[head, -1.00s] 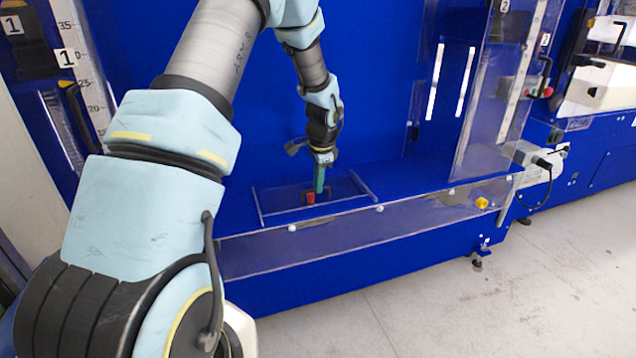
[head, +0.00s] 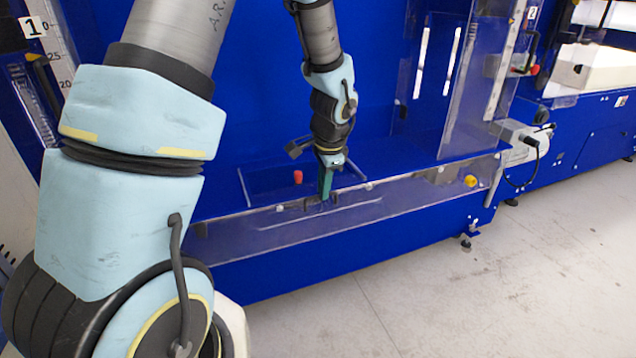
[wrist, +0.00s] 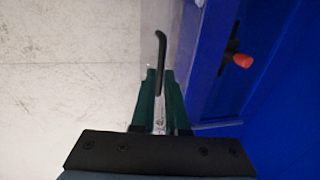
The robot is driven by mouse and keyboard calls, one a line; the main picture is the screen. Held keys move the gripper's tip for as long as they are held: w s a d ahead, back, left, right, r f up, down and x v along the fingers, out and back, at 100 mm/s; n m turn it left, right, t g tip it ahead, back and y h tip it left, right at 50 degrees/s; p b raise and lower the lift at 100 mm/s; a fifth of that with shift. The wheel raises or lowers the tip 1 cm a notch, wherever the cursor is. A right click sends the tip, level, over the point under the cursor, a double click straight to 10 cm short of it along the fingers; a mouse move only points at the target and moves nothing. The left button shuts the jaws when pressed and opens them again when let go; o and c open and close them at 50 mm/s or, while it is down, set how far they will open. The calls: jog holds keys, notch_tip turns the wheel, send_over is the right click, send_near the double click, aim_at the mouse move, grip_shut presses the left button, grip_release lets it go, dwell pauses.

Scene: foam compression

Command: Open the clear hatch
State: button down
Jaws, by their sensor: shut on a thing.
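The clear hatch (head: 415,203) is a long, low transparent panel along the front of the blue machine, and it looks upright. My gripper (head: 325,197) points down at the panel's top edge. Its green fingers are closed on a dark handle there. In the wrist view, the black hooked handle (wrist: 160,50) sticks out between the green fingertips (wrist: 160,78), and a clear edge runs between the fingers. The fingers partly hide the handle's grip.
A red knob (head: 297,177) stands in a recessed area behind the panel; it also shows in the wrist view (wrist: 242,60). A yellow knob (head: 470,181) sits near the panel's right end. A grey box with a cable (head: 520,140) is farther right. The concrete floor (head: 420,290) in front is clear.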

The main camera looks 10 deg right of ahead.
jog(key=c, duration=0.9)
grip_release()
jog(key=r, duration=0.3)
jog(key=s+r, duration=0.1)
jog(key=r, duration=0.3)
jog(key=s+r+b, duration=0.1)
jog(key=r, duration=0.2)
jog(key=shift+d+r, duration=0.15)
jog(key=shift+r, duration=0.15)
jog(key=s+a+n, duration=0.2)
jog(key=a+n, duration=0.3)
jog(key=a, duration=0.3)
jog(key=s+a+f+n, duration=0.1)
jog(key=s+a+n, duration=0.1)
jog(key=a+n, duration=0.3)
jog(key=s+a+f+n, duration=0.1)
jog(key=a+n, duration=0.4)
jog(key=a, duration=0.6)
jog(key=shift+s+f+n+g, duration=0.25)
jog(key=shift+s+n+g, duration=0.05)
jog(key=shift+s, duration=0.55)
